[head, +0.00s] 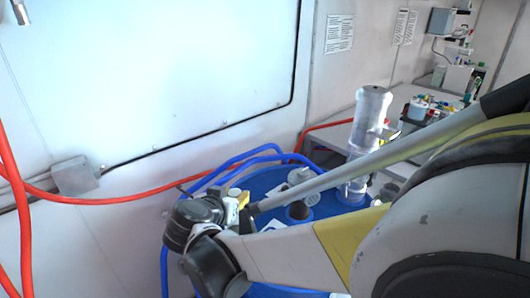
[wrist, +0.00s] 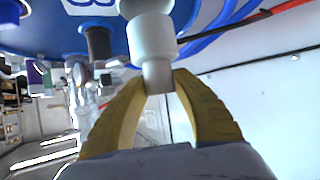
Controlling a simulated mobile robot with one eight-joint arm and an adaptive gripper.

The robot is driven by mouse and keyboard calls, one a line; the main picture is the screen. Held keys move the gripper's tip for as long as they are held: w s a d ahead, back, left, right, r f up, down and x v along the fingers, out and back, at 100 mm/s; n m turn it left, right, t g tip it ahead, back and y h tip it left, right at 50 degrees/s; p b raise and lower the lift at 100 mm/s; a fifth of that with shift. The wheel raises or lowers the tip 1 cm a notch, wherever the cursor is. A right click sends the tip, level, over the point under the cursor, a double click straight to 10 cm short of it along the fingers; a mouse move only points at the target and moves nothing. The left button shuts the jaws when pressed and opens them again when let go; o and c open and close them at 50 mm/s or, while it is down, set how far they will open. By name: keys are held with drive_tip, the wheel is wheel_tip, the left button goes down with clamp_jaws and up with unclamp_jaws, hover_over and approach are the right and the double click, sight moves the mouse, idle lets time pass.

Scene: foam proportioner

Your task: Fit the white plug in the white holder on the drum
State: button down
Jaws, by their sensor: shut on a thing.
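My gripper (wrist: 160,82) is shut on the white plug (wrist: 152,42) in the wrist view. Its yellow fingers grip the plug's narrow end, and the wider part points away from my palm toward the blue drum (wrist: 60,38). A pale part (wrist: 128,4) at the top edge sits right beside the plug's far end; I cannot tell whether it is the white holder, or whether they touch. In the head view my gripper (head: 242,199) is low over the left side of the blue drum (head: 262,184), and my arm hides much of the drum top.
A dark brown fitting (wrist: 98,43) stands on the drum near the plug. A clear cylinder (head: 371,110) rises at the drum's right. Blue hoses (head: 235,160) loop behind the drum, and a red hose (head: 140,194) runs along the white wall (head: 130,80).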

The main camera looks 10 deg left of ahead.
drive_tip(key=shift+w, duration=0.3)
drive_tip(key=shift+f, duration=0.15)
drive_tip(key=shift+s+f+b, duration=0.25)
drive_tip(key=shift+f+b, duration=0.3)
drive_tip(key=shift+b, duration=0.1)
drive_tip(key=shift+f+b, duration=1.45)
drive_tip(key=shift+f, duration=0.7)
drive_tip(key=shift+f+b, duration=0.55)
drive_tip(key=shift+b, duration=0.1)
drive_tip(key=c, duration=1.4)
unclamp_jaws()
